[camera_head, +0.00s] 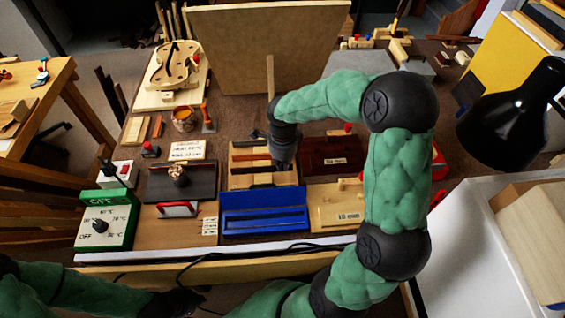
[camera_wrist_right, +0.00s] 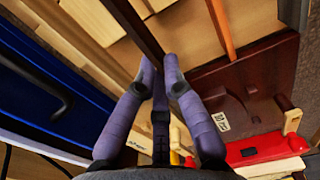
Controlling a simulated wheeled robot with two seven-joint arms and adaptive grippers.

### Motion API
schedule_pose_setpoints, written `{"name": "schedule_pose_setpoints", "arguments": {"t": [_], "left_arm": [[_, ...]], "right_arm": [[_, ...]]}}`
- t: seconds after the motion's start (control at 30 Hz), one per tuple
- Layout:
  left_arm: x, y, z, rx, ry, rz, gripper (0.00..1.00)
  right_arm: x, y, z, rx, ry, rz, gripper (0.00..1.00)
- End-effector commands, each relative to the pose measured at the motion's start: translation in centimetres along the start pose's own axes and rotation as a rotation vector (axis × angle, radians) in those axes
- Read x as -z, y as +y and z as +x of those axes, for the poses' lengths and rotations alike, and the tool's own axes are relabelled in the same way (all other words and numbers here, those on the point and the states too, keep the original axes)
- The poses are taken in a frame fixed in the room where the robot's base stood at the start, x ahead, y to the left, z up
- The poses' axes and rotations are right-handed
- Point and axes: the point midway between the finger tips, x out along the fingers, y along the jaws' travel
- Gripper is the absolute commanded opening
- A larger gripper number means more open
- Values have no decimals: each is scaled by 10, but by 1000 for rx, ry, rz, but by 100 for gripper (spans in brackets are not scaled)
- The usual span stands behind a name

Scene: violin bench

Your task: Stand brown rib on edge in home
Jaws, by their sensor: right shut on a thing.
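My right gripper (camera_head: 283,165) reaches down over a pale wooden rack (camera_head: 250,182) in the middle of the bench. In the right wrist view its two purple fingers (camera_wrist_right: 160,75) are shut on a dark brown strip, the brown rib (camera_wrist_right: 132,22). The rib runs up and away from the fingertips, above or against the pale wood; whether it touches the rack is unclear. An orange-brown strip (camera_wrist_right: 221,28) lies to its right in that view. No label marks the home. My left gripper (camera_head: 178,302) is low at the front, dark and blurred, its fingers unclear.
A blue tray (camera_head: 262,222) sits in front of the rack. A dark red-brown box (camera_head: 318,150) is right of it, with a pale wooden box (camera_head: 337,203) in front. A green heater control (camera_head: 107,222) is at left. A violin body (camera_head: 174,66) and upright board (camera_head: 235,55) stand behind.

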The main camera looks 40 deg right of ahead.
Motion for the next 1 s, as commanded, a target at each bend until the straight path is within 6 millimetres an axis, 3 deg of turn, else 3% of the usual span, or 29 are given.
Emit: {"name": "schedule_pose_setpoints", "arguments": {"t": [0.13, 0.47, 0.5, 0.6, 1.0], "left_arm": [[0, -3, 8, 0, 0, 0, 0], [0, -3, 9, 0, 0, 0, 0], [0, -3, 9, 0, 0, 0, 0], [0, -3, 9, 0, 0, 0, 0], [0, -3, 9, 0, 0, 0, 0]], "right_arm": [[0, 0, 10, 1, 0, 1, 0], [0, 0, 11, 2, 0, 0, 0], [0, 0, 11, 1, 0, 0, 13], [0, 0, 11, 1, 0, 0, 38], [0, -1, 7, 3, 0, 0, 38]]}}
